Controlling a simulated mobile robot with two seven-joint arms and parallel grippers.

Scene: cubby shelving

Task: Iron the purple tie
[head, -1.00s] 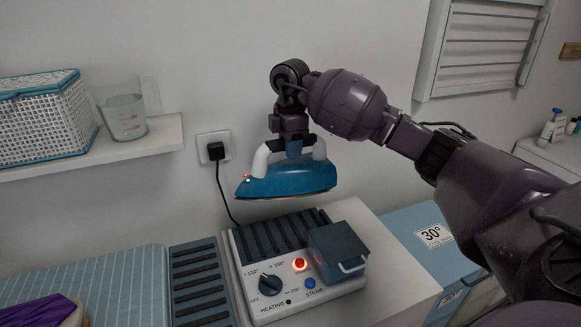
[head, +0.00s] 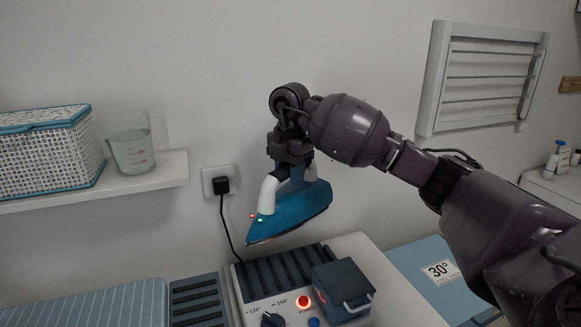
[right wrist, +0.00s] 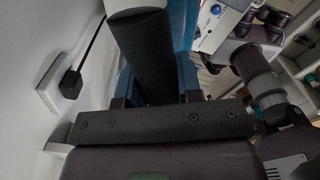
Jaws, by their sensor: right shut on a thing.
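My right gripper (head: 291,168) is shut on the handle of the blue iron (head: 300,211), which has a white front handle post and small red and green lights. The iron hangs above the steam station (head: 262,287), clear of it, with its tip tilted down to the left. In the right wrist view the iron's dark handle (right wrist: 143,55) lies between the fingers of my right gripper (right wrist: 155,88). Part of the blue-striped ironing board (head: 90,306) shows at the lower left. The purple tie is out of view now. My left gripper is not in view.
The station has a glowing red light (head: 303,302), a knob (head: 272,320) and a dark lidded box (head: 343,289). A plug (head: 221,185) sits in the wall socket. A shelf at left holds a basket (head: 48,160) and measuring jug (head: 131,148). A drying rack (head: 488,75) hangs right.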

